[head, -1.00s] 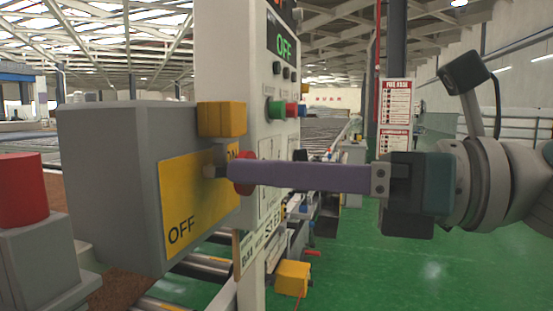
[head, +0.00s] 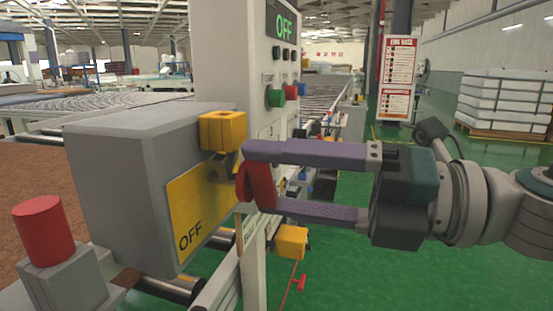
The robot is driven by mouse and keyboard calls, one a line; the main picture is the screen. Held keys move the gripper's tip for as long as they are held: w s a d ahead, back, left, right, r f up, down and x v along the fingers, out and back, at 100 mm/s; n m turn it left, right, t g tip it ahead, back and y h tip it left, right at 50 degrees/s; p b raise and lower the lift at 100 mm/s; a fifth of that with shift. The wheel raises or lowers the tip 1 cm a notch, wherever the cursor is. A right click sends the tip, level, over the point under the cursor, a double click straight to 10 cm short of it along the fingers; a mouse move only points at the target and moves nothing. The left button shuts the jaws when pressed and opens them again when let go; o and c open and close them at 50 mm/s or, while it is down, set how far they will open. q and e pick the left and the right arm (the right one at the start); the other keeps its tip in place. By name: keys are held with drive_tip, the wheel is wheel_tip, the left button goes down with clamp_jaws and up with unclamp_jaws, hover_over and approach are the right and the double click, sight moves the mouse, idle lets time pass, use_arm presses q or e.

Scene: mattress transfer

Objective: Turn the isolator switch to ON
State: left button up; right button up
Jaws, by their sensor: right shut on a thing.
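The isolator switch is a grey box (head: 115,190) with a yellow plate (head: 195,220) on its face. The plate's OFF label shows; its upper part is hidden behind the handle and my gripper. A red handle (head: 261,187) sticks out in front of the plate, tilted. My right gripper (head: 264,181) comes in from the right, one purple finger above the other, and is shut on the red handle at the fingertips. My left gripper is not in view.
A yellow block (head: 222,130) sits at the box's upper right edge, close above the upper finger. A white control panel (head: 232,60) stands behind, its display (head: 284,26) reading OFF. A red cylinder (head: 44,230) stands at lower left. Green floor (head: 400,285) is open at lower right.

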drive_tip(key=m+p, duration=0.2)
drive_tip(key=m, duration=0.2)
drive_tip(key=shift+m, duration=0.4)
idle(0.4)
drive_tip(key=o, duration=1.2)
drive_tip(key=b+v, duration=0.1)
drive_tip(key=v, duration=0.9)
drive_tip(key=shift+b, duration=0.4)
